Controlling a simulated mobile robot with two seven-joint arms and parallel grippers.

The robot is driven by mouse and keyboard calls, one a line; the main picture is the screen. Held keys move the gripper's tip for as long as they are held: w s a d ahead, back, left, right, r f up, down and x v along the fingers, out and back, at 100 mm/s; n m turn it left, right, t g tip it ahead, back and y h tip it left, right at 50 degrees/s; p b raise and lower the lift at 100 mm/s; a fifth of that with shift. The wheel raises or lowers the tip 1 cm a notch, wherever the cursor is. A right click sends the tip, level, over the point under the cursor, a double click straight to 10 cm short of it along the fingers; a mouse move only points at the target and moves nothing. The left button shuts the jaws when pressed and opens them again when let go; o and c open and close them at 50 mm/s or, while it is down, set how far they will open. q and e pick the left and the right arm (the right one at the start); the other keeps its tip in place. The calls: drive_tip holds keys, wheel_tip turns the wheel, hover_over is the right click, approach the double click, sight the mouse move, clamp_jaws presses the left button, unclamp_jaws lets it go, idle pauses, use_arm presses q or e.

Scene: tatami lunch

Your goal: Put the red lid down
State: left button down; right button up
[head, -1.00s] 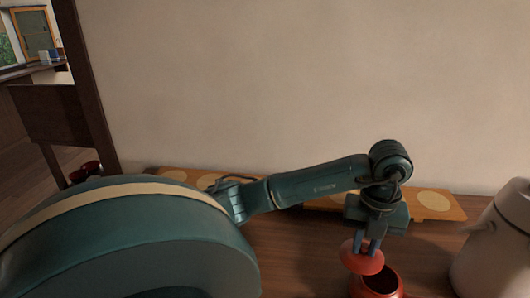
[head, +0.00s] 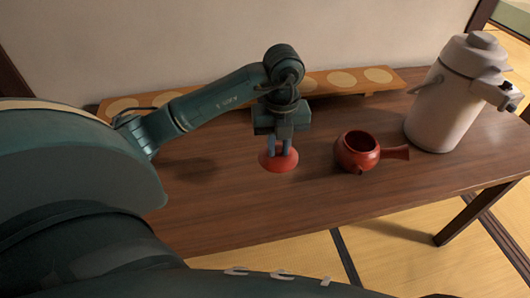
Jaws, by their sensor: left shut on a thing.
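My left gripper (head: 279,150) points down and is shut on the red lid (head: 265,162) at its top. The lid is a small round red disc, held level over the bare wood to the left of the red teapot. I cannot tell whether its underside touches the table. The red teapot (head: 350,158) stands upright and open-topped on the table (head: 240,215), with its side handle pointing right. My right gripper is not in view.
A large pale flask (head: 440,110) with a handle stands at the right of the table. A long wooden board with pale round spots (head: 345,79) lies along the wall. The table's front middle is clear, with tatami floor (head: 390,255) below.

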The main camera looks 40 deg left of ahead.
sight(280, 154)
use_arm(q)
wheel_tip(280, 154, down, 5)
drive_tip(key=shift+w+d+f, duration=0.1)
drive_tip(key=shift+f, duration=2)
drive_tip(key=shift+f, duration=0.15)
drive_tip(key=c, duration=1.3)
unclamp_jaws()
wheel_tip(280, 154, up, 12)
drive_tip(key=shift+r, duration=0.2)
